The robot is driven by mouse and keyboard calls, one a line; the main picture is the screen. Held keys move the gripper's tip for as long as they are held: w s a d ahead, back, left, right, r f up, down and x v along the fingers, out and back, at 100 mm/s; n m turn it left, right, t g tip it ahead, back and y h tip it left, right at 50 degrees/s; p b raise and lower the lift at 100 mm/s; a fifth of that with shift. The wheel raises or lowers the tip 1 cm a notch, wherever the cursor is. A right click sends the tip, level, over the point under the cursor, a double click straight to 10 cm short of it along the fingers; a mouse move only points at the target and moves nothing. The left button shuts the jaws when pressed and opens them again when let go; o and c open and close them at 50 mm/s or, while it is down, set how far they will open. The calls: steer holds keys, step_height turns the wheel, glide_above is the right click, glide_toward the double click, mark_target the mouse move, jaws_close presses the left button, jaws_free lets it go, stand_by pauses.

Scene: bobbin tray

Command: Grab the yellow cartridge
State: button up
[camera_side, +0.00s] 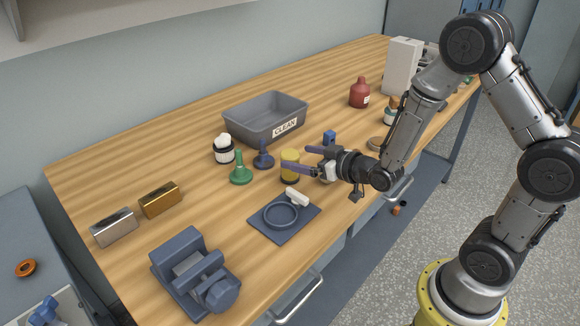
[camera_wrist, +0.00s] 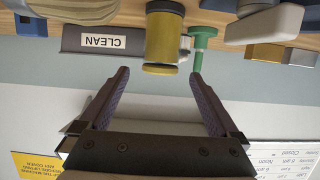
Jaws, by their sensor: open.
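The yellow cartridge (camera_side: 290,162) stands upright on the wooden bench, with a dark band around its base. In the wrist view, which is upside down, the yellow cartridge (camera_wrist: 162,40) lies in line with the gap between the fingers, just ahead of the tips. My gripper (camera_side: 297,158) is open and roughly level, with its purple fingers pointing left at the cartridge. In the side view the near finger overlaps the cartridge's lower part. The wrist view shows my gripper (camera_wrist: 159,74) with nothing between its fingers; I cannot tell whether a finger touches the cartridge.
A green funnel-like piece (camera_side: 240,171) and a dark blue one (camera_side: 263,157) stand left of the cartridge. The grey CLEAN bin (camera_side: 235,130) is behind. A blue mat (camera_side: 265,230) with a ring and a white piece lies in front.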

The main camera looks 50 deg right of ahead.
steer(key=shift+f+x, duration=0.2)
steer(key=shift+x, duration=2.1)
steer(key=shift+s, duration=0.1)
steer(key=shift+c, duration=0.2)
steer(key=c, duration=1.4)
jaws_close()
